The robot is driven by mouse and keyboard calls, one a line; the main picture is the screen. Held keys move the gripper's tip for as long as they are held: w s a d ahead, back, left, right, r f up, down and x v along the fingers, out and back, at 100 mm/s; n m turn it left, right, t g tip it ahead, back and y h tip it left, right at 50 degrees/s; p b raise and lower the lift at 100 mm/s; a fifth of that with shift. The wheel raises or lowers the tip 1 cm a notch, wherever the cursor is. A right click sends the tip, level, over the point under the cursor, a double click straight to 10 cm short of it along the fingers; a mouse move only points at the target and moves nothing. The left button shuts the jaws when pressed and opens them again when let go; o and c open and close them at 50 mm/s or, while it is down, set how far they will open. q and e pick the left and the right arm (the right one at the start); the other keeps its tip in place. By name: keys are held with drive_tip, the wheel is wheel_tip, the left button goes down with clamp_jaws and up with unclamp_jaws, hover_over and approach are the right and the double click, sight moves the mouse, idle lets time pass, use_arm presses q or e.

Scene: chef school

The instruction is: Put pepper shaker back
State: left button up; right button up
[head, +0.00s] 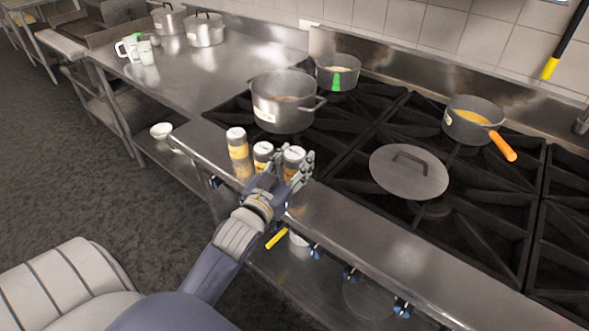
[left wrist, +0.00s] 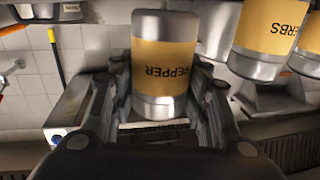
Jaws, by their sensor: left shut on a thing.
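The pepper shaker (head: 293,158), a metal cylinder with a yellow label, is at the front ledge of the stove in the head view. In the left wrist view the pepper shaker (left wrist: 164,60) appears upside down, with "PEPPER" readable, between my finger pads. My left gripper (head: 287,176) is shut on it. Two like shakers stand to its left: a middle shaker (head: 262,153) and a left shaker (head: 238,146). A shaker marked "HERBS" (left wrist: 270,35) shows beside it in the left wrist view. I cannot tell whether the pepper shaker touches the ledge. My right gripper is out of view.
The steel front ledge (head: 350,228) runs along the stove. A large pot (head: 283,105), a small pot (head: 337,75), a flat lid (head: 408,174) and an orange-handled saucepan (head: 470,122) are on the burners. The steel counter (head: 180,85) at left has free room.

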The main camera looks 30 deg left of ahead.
sight(293, 175)
use_arm(q)
wheel_tip(293, 175, down, 3)
drive_tip(key=shift+f, duration=0.2)
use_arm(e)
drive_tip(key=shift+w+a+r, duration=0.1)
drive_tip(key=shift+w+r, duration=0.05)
use_arm(q)
drive_tip(key=shift+f, duration=0.15)
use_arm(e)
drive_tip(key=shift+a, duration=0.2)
use_arm(q)
drive_tip(key=o, duration=1.2)
drive_tip(key=shift+s, duration=0.3)
drive_tip(key=shift+s+d+b, duration=0.25)
drive_tip(key=shift+s+b, duration=0.1)
drive_tip(key=shift+s, duration=1.55)
drive_tip(key=shift+s+d+b, duration=0.25)
drive_tip(key=shift+s+b, duration=0.05)
drive_tip(key=shift+s, duration=1.55)
drive_tip(key=shift+s+d+b, duration=0.25)
drive_tip(key=shift+s+b, duration=0.1)
drive_tip(key=shift+s, duration=1.55)
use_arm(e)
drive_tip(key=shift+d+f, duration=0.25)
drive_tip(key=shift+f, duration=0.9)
